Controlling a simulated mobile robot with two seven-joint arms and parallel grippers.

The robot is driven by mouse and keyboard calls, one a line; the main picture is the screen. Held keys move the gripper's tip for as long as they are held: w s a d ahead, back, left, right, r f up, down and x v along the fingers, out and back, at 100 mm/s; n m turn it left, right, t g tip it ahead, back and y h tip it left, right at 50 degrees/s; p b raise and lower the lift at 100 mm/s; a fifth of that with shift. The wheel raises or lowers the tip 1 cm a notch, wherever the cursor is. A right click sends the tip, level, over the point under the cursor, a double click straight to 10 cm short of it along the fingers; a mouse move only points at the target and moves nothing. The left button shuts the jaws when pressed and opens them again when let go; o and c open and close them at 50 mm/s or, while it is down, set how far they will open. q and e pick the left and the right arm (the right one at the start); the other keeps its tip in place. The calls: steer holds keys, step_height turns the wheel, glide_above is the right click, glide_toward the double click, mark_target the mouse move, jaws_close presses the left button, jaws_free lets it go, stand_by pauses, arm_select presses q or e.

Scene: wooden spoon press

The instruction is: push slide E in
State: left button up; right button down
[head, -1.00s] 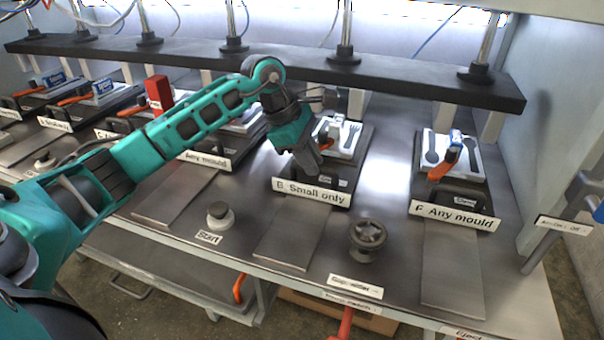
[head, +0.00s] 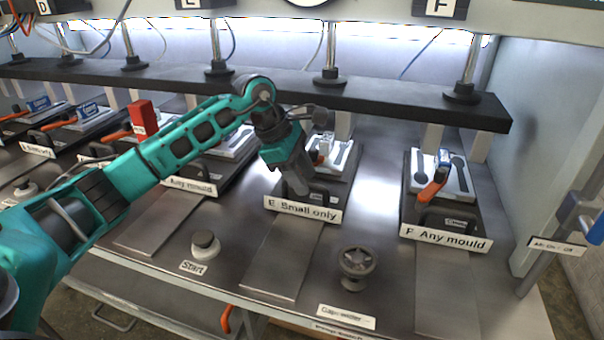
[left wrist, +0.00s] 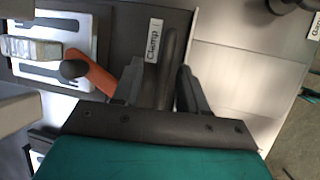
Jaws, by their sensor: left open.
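Slide E (head: 347,172) is a dark plate in the head view, behind a white sign (head: 303,208) reading "E. Small only". It carries a pale mould with a spoon-and-fork pattern, which shows in the left wrist view (left wrist: 55,20). An orange clamp lever (left wrist: 92,72) lies over the mould's edge. My left gripper (head: 298,188) points down at the front of slide E, just behind the sign. In the left wrist view its open fingers (left wrist: 160,75) lie either side of the slide's black handle (left wrist: 168,60); contact cannot be told. My right gripper is not in view.
Slide F (head: 440,200) is to the right, and other slides with orange levers stand left. A black crossbar (head: 390,93) with vertical rods runs above and behind. A start button (head: 205,243) and a round knob (head: 357,265) stand on the front tabletop. Bare metal lies before slide E.

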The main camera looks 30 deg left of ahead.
arm_select(q)
steer(key=v, duration=0.7)
steer(key=shift+r, duration=0.25)
steer(key=shift+s+a+f, duration=0.1)
